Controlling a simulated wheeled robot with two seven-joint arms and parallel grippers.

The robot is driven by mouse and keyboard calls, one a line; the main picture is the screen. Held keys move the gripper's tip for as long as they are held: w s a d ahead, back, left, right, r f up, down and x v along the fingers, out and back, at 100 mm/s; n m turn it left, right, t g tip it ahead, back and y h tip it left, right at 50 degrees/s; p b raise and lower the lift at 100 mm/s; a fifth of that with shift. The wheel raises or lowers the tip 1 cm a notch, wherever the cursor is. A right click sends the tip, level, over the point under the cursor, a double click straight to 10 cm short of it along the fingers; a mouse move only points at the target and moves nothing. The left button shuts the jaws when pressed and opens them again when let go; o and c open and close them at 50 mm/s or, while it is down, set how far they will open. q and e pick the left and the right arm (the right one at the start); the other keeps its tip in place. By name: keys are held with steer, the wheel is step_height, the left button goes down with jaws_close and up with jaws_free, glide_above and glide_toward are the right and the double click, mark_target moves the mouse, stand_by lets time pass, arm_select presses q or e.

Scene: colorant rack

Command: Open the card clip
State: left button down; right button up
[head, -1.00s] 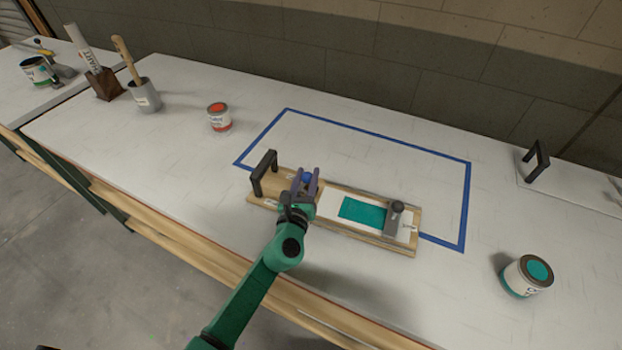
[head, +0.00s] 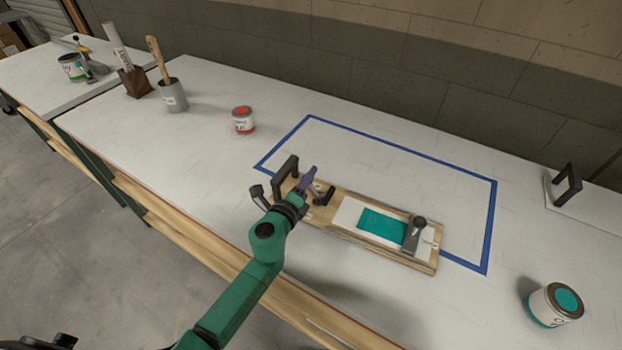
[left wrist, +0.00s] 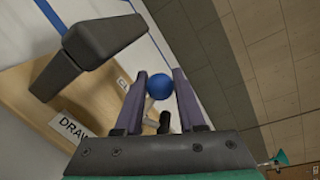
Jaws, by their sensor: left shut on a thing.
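The wooden board (head: 344,239) lies along the front of the blue-taped area, with a white card bearing a teal patch (head: 382,223) on it. A grey block with a knob (head: 413,237) sits across the card's right end. The card clip (head: 322,195) is at the board's left part, its dark piece showing beside my left gripper (head: 308,182). In the left wrist view, the clip's blue ball knob (left wrist: 159,86) sits between the purple fingers of my left gripper (left wrist: 160,88), which is shut on it. The gripper hides the knob in the head view. My right gripper is not seen.
A black handle (head: 285,173) rises from the board's left end, close to the gripper. A red paint can (head: 243,121) stands behind left, a teal can (head: 555,305) at front right. A grey cup (head: 172,96) stands far left. The taped area behind the board is clear.

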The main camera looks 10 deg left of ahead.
arm_select(q)
steer(key=shift+a+f+n, duration=0.2)
steer(key=shift+a+n, duration=0.05)
steer(key=shift+n, duration=0.15)
steer(key=shift+w, duration=0.1)
steer(key=c, duration=0.5)
jaws_free()
steer(key=b+v, duration=0.2)
steer(key=v, duration=1.2)
steer(key=shift+s+a+r, duration=0.15)
steer(key=shift+s+r, duration=0.05)
steer(key=shift+s, duration=0.05)
